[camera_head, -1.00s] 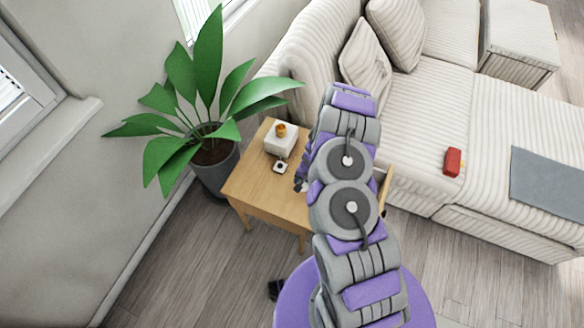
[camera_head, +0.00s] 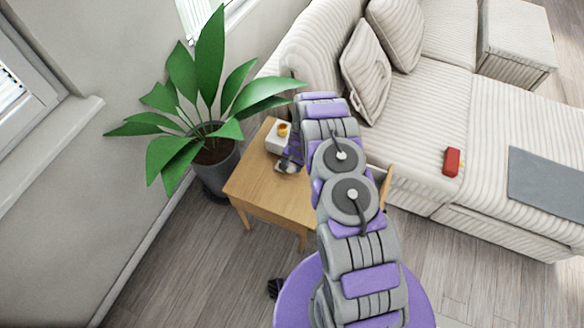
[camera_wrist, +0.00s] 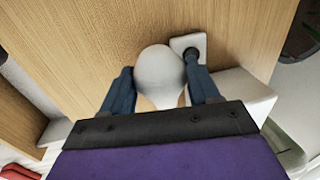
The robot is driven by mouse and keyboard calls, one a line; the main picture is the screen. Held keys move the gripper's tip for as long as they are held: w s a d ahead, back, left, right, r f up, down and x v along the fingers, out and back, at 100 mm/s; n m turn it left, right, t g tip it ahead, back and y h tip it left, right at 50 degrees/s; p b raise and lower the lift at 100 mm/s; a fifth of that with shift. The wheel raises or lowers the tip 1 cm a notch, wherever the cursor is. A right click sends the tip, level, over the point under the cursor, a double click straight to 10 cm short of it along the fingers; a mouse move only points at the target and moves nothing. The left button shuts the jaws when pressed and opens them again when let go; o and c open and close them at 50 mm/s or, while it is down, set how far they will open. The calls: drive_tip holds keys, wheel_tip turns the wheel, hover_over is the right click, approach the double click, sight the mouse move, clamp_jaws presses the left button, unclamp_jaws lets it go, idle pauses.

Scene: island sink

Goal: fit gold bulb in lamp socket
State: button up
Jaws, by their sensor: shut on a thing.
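My gripper (camera_wrist: 158,72) is shut on a bulb (camera_wrist: 158,66) with a pale, rounded globe, between its two dark blue fingers in the wrist view. A hint of gold shows low on the bulb's right side; its base is mostly hidden. In the head view my gripper (camera_head: 290,158) is over the wooden side table, in front of a white block (camera_head: 276,140). A small gold-orange piece (camera_head: 283,130) sits on the block; I cannot tell whether it is the lamp socket. The block also shows right of my gripper in the wrist view (camera_wrist: 238,88).
A small white square with a dark round part (camera_wrist: 187,43) lies on the table (camera_head: 262,190), close to the bulb. A potted plant (camera_head: 214,152) stands left of the table, and a striped sofa (camera_head: 425,110) stands to its right. A red object (camera_head: 452,162) lies on the sofa.

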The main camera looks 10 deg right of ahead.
drive_tip(key=f, duration=0.2)
drive_tip(key=shift+d+f, duration=0.2)
drive_tip(key=shift+f, duration=0.1)
drive_tip(key=shift+d, duration=0.2)
drive_tip(key=shift+f, duration=0.1)
drive_tip(key=o, duration=1)
drive_tip(key=shift+a, duration=0.25)
drive_tip(key=shift+o, duration=0.2)
drive_tip(key=shift+d, duration=0.1)
wheel_tip(320, 180, up, 12)
drive_tip(key=s+d+p, duration=0.1)
drive_tip(key=shift+s+d+p, duration=0.15)
drive_tip(key=shift+d+p, duration=0.2)
